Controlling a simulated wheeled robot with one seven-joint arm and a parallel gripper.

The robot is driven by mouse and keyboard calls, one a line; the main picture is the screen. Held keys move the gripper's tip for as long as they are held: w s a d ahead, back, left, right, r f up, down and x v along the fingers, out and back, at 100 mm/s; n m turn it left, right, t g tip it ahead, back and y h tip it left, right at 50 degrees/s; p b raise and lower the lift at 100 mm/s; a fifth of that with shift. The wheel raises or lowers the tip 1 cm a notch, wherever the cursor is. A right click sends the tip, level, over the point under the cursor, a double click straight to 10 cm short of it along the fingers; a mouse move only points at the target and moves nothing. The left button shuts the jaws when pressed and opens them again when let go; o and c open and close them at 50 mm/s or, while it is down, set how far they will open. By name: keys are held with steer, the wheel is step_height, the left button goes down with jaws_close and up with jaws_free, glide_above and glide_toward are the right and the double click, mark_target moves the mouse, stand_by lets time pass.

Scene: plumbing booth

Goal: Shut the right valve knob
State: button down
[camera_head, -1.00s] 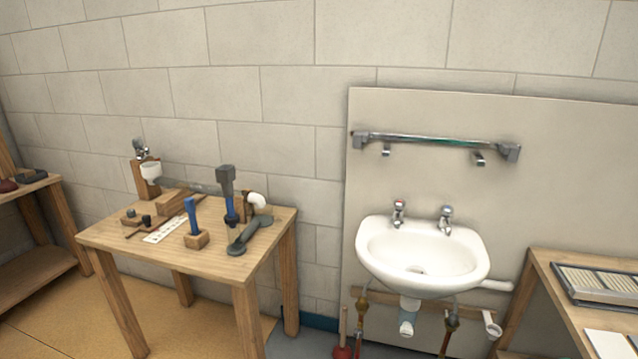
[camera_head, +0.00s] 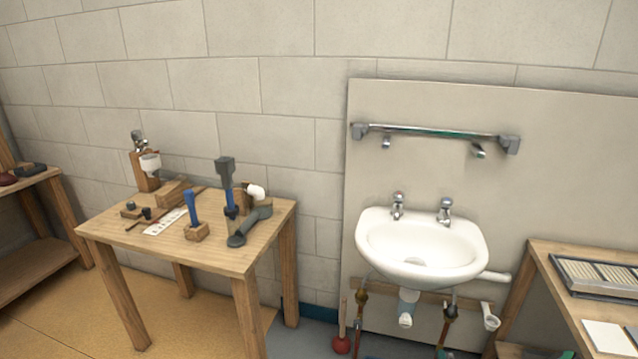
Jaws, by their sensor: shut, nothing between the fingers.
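My gripper is not in view. A white sink (camera_head: 421,249) hangs on a pale panel on the wall. It has two chrome taps, a left tap (camera_head: 398,206) with a reddish top and a right tap (camera_head: 445,210). Below the sink, a left supply pipe with a brass-coloured valve (camera_head: 361,298) and a right supply pipe with a valve (camera_head: 450,312) come down. A small reddish part shows near the right valve, but it is too small to tell which way any knob is turned.
A wooden table (camera_head: 222,259) with tools stands left of the sink. Another wooden table (camera_head: 545,262) with a grey tray (camera_head: 604,276) stands at the right. A red plunger (camera_head: 341,344) stands on the floor below the sink. A metal rail (camera_head: 433,131) is above it.

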steer(key=shift+s+d+f, duration=0.1)
steer(key=shift+s+d, duration=0.05)
steer(key=shift+d, duration=0.3)
steer(key=shift+s+d+f, duration=0.1)
steer(key=shift+s+d, duration=0.05)
steer(key=shift+d, duration=0.3)
steer(key=shift+r, duration=0.15)
steer(key=s, duration=0.2)
steer(key=s+a, duration=0.1)
steer(key=s, duration=0.2)
steer(key=shift+s+a+r, duration=0.2)
steer(key=shift+s+r, duration=0.1)
steer(key=shift+s, duration=0.1)
stand_by(0.5)
steer(key=shift+s, duration=0.1)
